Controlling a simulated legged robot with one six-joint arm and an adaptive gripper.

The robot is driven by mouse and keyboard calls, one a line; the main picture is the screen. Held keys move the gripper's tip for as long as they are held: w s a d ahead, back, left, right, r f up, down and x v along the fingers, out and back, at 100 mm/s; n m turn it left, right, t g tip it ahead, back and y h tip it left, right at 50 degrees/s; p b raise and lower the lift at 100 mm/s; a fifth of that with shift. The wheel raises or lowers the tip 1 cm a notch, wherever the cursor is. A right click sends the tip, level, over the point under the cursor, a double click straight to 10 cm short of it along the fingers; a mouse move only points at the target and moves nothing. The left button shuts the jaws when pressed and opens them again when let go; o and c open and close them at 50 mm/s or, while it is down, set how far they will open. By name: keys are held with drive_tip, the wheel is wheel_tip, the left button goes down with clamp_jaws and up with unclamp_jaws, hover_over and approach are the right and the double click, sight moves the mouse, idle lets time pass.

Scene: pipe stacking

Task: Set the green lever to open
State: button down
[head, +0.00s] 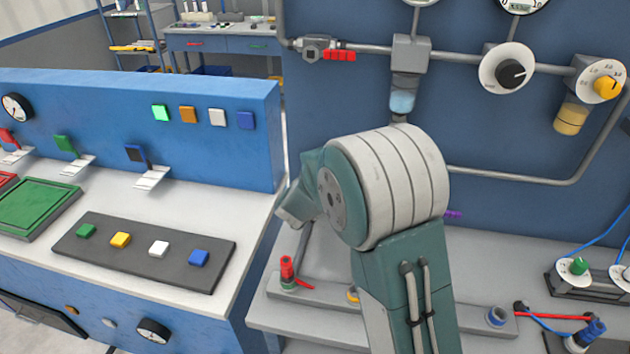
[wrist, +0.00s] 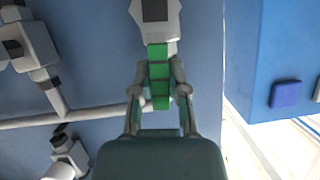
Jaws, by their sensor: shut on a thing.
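The green lever (wrist: 158,56) is a segmented green handle on a grey valve body (wrist: 158,22) in the wrist view. It points down in that picture, from the valve body towards my gripper. My gripper (wrist: 159,92) is shut on the lever, with one finger on each side of its lower part. In the head view my arm covers the middle of the scene, and neither this lever nor my fingertips can be made out there.
A valve with a red handle (head: 339,55) sits on the upper pipe. Dials and knobs are at the upper right. A blue console (head: 120,110) with buttons and small levers stands at left. A bench at lower right holds a grey bar (head: 320,298) and cables.

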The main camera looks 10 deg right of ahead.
drive_tip(key=shift+w+a+n, duration=0.15)
drive_tip(key=shift+a+n, duration=0.25)
drive_tip(key=shift+h, duration=0.3)
drive_tip(key=c, duration=0.6)
unclamp_jaws()
drive_tip(key=shift+a, duration=0.1)
drive_tip(key=v, duration=1.2)
drive_tip(key=shift+w+a, duration=0.1)
drive_tip(key=shift+w, duration=0.05)
drive_tip(key=shift+r, duration=0.15)
